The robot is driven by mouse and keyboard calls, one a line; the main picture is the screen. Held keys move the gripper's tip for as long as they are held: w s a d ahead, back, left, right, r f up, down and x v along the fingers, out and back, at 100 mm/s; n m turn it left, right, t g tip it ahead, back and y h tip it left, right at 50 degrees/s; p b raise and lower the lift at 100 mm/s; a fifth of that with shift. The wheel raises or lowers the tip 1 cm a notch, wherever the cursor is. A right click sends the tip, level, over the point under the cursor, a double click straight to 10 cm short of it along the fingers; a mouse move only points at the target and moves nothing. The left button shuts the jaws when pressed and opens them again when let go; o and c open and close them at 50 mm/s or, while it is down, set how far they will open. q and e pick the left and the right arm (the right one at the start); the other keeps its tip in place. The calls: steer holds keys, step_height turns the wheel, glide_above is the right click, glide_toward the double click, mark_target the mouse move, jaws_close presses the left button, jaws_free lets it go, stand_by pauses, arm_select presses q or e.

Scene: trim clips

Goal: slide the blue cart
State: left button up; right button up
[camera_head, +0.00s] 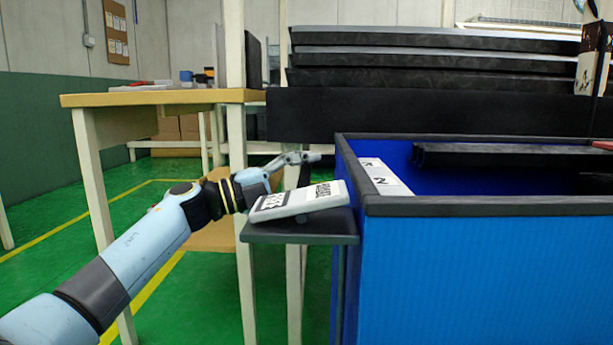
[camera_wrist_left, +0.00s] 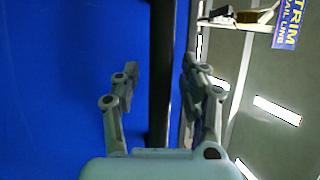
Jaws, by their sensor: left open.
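The blue cart (camera_head: 480,270) stands at the right in the head view, an open-topped blue box with a dark rim. My left gripper (camera_head: 308,158) reaches to the rim's left side, behind a pale grey labelled device. In the left wrist view my left gripper (camera_wrist_left: 160,78) is open. A dark edge strip (camera_wrist_left: 162,60) of the cart runs between its two fingers, beside the blue wall (camera_wrist_left: 70,80). I cannot tell whether the fingers touch the edge. My right gripper is not in view.
The pale grey labelled device (camera_head: 300,201) lies on a dark side shelf (camera_head: 300,238) left of the cart. A wooden-topped table (camera_head: 160,98) stands behind my left arm. Dark panels (camera_head: 430,62) are stacked behind the cart. Green floor (camera_head: 60,205) is free at the left.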

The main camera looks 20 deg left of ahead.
arm_select(q)
jaws_close()
steer(key=shift+a+f, duration=0.1)
stand_by(0.3)
